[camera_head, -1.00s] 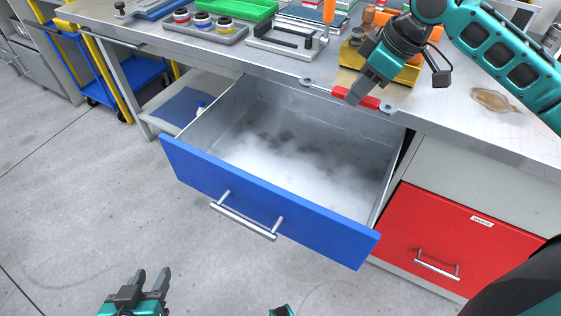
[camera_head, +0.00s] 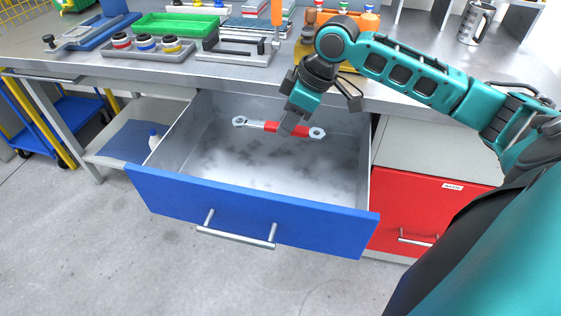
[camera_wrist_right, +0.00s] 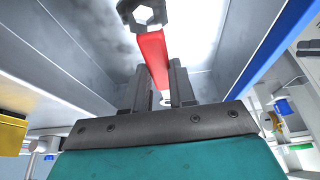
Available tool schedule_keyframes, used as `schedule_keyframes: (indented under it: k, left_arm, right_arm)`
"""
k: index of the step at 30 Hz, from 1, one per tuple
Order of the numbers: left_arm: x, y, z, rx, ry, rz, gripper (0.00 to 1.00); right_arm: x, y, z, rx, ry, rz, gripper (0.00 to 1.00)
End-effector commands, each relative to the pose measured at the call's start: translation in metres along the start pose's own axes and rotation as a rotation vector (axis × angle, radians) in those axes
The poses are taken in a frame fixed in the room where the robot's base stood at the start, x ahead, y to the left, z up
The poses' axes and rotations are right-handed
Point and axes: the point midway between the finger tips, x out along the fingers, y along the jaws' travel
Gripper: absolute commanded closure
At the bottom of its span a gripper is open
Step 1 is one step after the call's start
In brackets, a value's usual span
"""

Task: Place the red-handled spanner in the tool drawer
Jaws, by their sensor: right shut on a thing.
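The red-handled spanner (camera_head: 272,127) has a silver ring-like head at each end. In the head view it lies across the back part of the open blue-fronted tool drawer (camera_head: 250,212). My right gripper (camera_head: 294,126) is shut on its red handle and reaches down over the drawer. In the right wrist view the red handle (camera_wrist_right: 152,55) passes between the fingers of my right gripper (camera_wrist_right: 160,85), with a silver head above it. I cannot tell whether the spanner touches the drawer floor. The drawer is otherwise empty. My left gripper is out of view.
The workbench (camera_head: 140,72) above the drawer carries a green tray (camera_head: 178,22), a grey tray of small pots (camera_head: 148,50) and a steel mug (camera_head: 477,22). A red drawer front (camera_head: 425,208) is at right. A blue cart (camera_head: 60,115) stands at left.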

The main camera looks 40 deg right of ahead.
Motion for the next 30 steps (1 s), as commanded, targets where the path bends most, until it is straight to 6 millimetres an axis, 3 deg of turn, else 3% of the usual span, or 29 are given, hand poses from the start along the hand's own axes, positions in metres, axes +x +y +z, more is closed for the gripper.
schedule_keyframes:
  k: [1, 3, 9, 19, 26, 30]
  left_arm:
    - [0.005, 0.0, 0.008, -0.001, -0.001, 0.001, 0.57]
    - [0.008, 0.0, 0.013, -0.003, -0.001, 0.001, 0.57]
    - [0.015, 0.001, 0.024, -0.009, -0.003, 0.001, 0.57]
    - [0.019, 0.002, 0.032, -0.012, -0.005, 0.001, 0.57]
    - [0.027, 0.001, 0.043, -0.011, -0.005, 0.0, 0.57]
    - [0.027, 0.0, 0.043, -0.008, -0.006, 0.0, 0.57]
  right_arm:
    - [0.019, -0.001, 0.009, 0.001, -0.003, -0.004, 1.0]
    - [0.036, -0.001, 0.015, 0.001, -0.002, -0.004, 1.0]
    - [0.077, -0.001, 0.032, 0.0, 0.0, -0.001, 1.0]
    - [0.102, -0.001, 0.042, -0.001, 0.001, -0.002, 1.0]
    - [0.139, -0.001, 0.058, 0.0, 0.0, -0.002, 1.0]
    - [0.143, 0.0, 0.059, -0.003, 0.002, 0.001, 1.0]
